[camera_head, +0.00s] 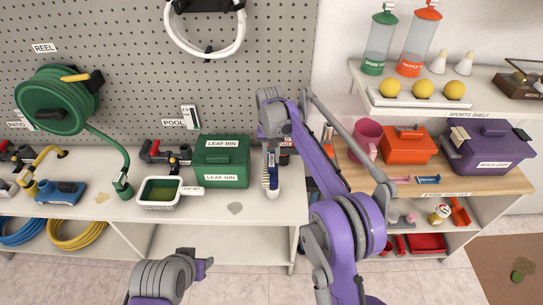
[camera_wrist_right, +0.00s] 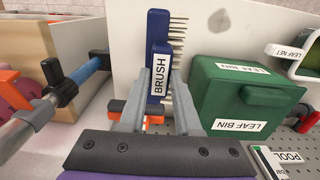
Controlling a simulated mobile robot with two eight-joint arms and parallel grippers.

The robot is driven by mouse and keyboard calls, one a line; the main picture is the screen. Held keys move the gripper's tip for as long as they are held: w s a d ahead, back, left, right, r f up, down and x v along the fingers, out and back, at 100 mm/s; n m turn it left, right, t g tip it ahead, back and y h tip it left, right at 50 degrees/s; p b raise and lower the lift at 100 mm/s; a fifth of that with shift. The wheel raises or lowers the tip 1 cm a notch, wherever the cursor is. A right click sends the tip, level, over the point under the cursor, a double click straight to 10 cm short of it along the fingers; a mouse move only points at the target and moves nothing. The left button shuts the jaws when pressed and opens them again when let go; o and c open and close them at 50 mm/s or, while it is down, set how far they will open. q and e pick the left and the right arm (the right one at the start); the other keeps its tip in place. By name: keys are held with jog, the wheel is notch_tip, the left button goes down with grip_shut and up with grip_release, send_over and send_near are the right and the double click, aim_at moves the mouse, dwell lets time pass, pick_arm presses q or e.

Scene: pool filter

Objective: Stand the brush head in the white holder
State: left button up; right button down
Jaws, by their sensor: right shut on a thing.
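The brush head (camera_head: 270,178) is blue with pale bristles along one side. It is upright in the head view, close to the right side of the green leaf bin and above the front part of the white bench. In the right wrist view the brush head (camera_wrist_right: 158,50) carries a BRUSH label. My right gripper (camera_wrist_right: 158,95) has its fingers on both sides of the labelled blue part and is shut on it. I cannot make out the white holder.
The green leaf bin (camera_head: 222,160) stands left of the brush, with the leaf net (camera_head: 162,190) further left. A wooden-topped shelf (camera_head: 440,183) with a pink cup, orange box and purple box is at right. A grey patch (camera_head: 235,208) marks clear bench.

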pick_arm(q)
jog(key=shift+r, duration=0.1)
jog(key=shift+s+f+b, duration=0.3)
jog(key=shift+f+b, duration=0.15)
jog(key=shift+f, duration=0.25)
jog(key=shift+s+f+b, duration=0.25)
jog(key=shift+f+b, duration=0.2)
jog(key=shift+f, duration=0.25)
pick_arm(e)
jog(key=shift+f, duration=2.9)
jog(key=c, duration=0.5)
grip_release()
pick_arm(q)
jog(key=shift+r, duration=0.1)
pick_arm(e)
jog(key=shift+r, duration=0.1)
jog(key=shift+r+p, duration=1)
jog(key=shift+r, duration=1.5)
pick_arm(q)
jog(key=r, duration=0.1)
jog(key=w+r, duration=0.1)
jog(key=shift+w+r, duration=0.15)
jog(key=shift+r, duration=0.2)
pick_arm(e)
jog(key=shift+f, duration=0.1)
